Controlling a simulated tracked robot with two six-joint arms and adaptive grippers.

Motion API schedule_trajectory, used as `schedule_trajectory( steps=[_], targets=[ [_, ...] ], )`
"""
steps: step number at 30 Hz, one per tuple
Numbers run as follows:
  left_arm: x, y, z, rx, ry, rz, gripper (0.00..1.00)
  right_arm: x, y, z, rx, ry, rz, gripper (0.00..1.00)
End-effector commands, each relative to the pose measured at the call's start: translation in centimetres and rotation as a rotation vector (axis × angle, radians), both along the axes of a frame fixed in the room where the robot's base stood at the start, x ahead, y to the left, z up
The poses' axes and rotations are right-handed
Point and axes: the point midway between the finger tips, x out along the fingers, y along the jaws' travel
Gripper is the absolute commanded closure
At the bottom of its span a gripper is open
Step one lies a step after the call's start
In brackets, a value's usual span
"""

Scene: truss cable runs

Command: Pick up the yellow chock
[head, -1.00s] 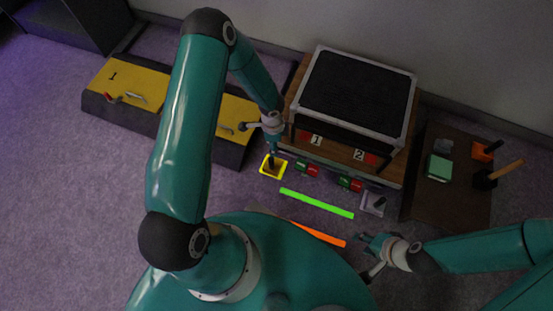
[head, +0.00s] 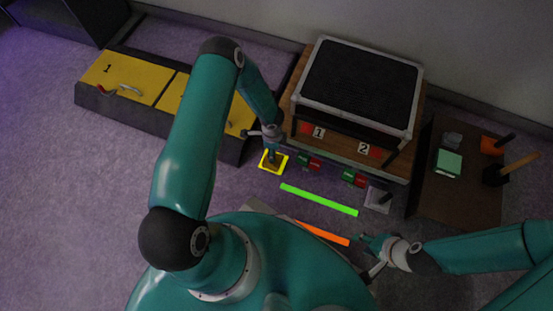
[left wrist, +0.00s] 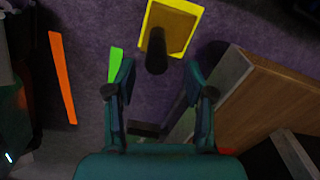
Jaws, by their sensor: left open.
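The yellow chock (head: 264,165) lies on the floor in front of the wooden stand, a flat square with a bright yellow border and a dark upright post. In the left wrist view the chock (left wrist: 178,12) is at the top centre, its black post pointing toward my gripper. My left gripper (head: 272,149) is over the chock in the head view, partly hiding it. In the left wrist view its fingers (left wrist: 160,70) are apart, with the post's end just beyond the gap and nothing held. My right gripper (head: 370,256) has its fingers spread and empty at lower right.
A green bar (head: 319,199) and an orange bar (head: 322,233) lie on the floor. Red-green blocks (head: 309,163) and a grey square with a post (head: 372,204) sit by the wooden stand (head: 340,150). A yellow-topped box (head: 128,78) is left; a dark table (head: 440,208) is right.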

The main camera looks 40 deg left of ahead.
Motion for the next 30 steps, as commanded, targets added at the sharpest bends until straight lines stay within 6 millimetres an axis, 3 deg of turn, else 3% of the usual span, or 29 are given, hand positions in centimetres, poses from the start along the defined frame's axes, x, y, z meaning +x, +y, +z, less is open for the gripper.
schedule_trajectory(
  steps=[9,18,28,30],
  targets=[
    [-0.1,0.2,-4.4,0.0,0.001,0.0,0.47,0.0,0.0,-2.4,0.0,0.0,0.0,0.6],
    [-0.1,0.1,-4.9,0.0,0.0,-0.001,0.47,0.0,0.0,-2.4,0.0,0.0,0.0,0.6],
    [-0.1,0.2,-4.8,0.0,-0.001,-0.002,1.0,0.0,0.0,-2.4,0.0,0.0,0.0,0.6],
    [-0.1,0.2,-4.8,0.0,-0.001,-0.002,1.0,0.0,0.0,-2.4,0.0,0.0,0.0,0.6]
  ],
)
